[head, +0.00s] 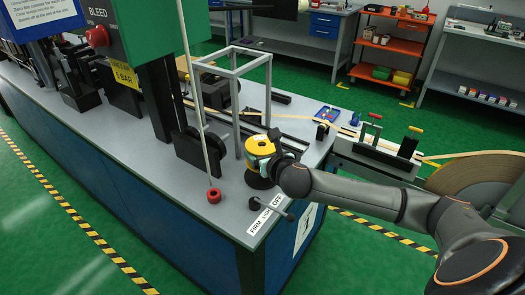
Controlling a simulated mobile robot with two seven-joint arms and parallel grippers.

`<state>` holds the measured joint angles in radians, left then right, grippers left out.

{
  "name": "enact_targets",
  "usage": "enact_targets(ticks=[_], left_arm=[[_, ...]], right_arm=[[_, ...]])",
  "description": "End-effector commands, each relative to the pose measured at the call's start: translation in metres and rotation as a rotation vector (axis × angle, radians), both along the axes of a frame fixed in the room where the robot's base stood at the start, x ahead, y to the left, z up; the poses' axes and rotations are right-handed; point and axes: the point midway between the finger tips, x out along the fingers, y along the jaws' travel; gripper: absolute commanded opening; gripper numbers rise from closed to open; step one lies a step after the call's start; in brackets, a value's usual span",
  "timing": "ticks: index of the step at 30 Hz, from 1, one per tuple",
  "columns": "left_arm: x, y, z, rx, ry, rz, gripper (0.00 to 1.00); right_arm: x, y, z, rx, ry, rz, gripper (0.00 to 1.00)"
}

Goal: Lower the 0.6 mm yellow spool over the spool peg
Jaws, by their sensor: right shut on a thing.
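The yellow spool (259,146) is near the front corner of the grey bench. My right gripper (276,147) reaches it from the right and is shut on it. The spool looks roughly upright, with a dark hole in its top. A black round base (258,181) shows directly below the spool. The peg itself cannot be made out, and I cannot tell whether the spool is around it. My left gripper is not in view.
A grey open frame (238,105) stands just behind the spool. Bare bench top (190,185) shows at left.

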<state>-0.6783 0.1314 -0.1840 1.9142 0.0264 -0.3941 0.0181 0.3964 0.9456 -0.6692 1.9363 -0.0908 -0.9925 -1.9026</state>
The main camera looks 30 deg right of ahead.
Motion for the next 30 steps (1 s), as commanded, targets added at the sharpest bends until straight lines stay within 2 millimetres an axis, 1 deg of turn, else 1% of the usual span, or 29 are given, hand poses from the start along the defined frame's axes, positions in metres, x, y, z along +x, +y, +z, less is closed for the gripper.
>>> enact_targets(ticks=[30], left_arm=[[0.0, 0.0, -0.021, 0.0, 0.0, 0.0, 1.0]], right_arm=[[0.001, 0.0, -0.04, 0.0, -0.003, 0.0, 0.0]])
